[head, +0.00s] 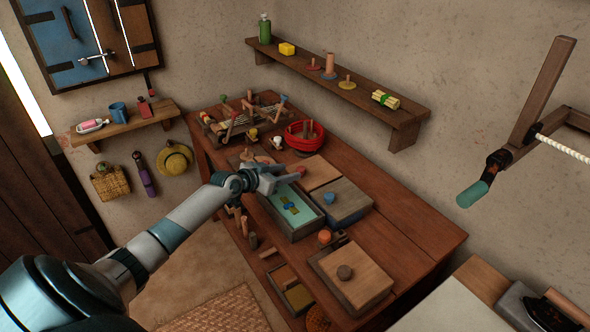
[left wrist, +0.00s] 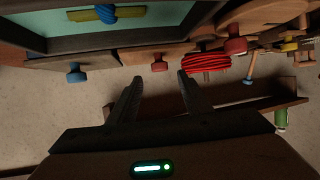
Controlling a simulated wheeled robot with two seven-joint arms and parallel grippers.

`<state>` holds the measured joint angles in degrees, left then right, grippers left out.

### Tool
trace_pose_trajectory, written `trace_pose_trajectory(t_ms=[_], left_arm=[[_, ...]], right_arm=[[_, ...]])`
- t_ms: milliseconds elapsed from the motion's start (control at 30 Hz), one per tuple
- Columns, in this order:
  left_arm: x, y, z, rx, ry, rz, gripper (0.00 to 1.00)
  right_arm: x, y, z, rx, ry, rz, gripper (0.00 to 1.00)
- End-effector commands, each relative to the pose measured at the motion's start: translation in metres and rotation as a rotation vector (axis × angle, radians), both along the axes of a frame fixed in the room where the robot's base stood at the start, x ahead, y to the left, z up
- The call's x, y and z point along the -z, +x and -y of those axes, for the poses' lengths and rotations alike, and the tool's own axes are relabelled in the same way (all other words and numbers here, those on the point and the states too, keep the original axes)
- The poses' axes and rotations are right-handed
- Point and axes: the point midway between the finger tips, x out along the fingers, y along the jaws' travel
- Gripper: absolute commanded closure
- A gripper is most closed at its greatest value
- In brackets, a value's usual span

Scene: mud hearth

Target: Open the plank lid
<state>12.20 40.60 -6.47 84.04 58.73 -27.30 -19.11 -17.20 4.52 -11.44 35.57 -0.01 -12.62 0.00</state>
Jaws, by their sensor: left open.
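A light wooden plank lid (head: 318,172) with a red knob (head: 300,171) lies flat on the table, apparently closed. Beside it is a grey plank lid (head: 345,195) with a blue knob (head: 329,198). I cannot tell which one the task names. My left gripper (head: 287,175) is open and empty near the red knob. In the left wrist view, the red knob (left wrist: 160,66) shows just beyond the gap between the fingertips (left wrist: 160,77); contact cannot be told. My right gripper is out of view.
An open teal-lined box (head: 290,204) holding a yellow-green piece with a blue middle lies below the gripper. A wall shelf (head: 345,92) runs above the table. A crank handle (head: 472,195) sticks out at right.

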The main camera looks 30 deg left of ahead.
Motion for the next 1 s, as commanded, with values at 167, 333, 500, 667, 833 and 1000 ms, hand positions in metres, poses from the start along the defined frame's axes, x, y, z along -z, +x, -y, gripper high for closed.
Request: trace_pose_trajectory(t_ms=[167, 333, 500, 667, 833, 1000], left_arm=[[0.009, 0.024, 0.004, -0.001, -0.003, 0.001, 0.55], [0.015, 0.038, 0.006, -0.001, -0.002, 0.0, 0.55], [0.019, 0.044, 0.008, 0.0, 0.0, 0.0, 0.55], [0.019, 0.045, 0.008, 0.0, 0.0, 0.0, 0.55], [0.019, 0.045, 0.008, 0.0, 0.0, 0.0, 0.6], [0.019, 0.045, 0.008, 0.0, 0.0, 0.0, 1.0]], right_arm=[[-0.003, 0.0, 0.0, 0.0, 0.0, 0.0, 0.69], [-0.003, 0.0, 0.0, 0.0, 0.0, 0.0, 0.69], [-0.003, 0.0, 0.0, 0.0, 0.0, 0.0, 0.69], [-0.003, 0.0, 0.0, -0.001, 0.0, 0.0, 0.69], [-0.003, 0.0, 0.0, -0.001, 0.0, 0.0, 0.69], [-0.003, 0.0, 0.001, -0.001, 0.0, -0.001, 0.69]])
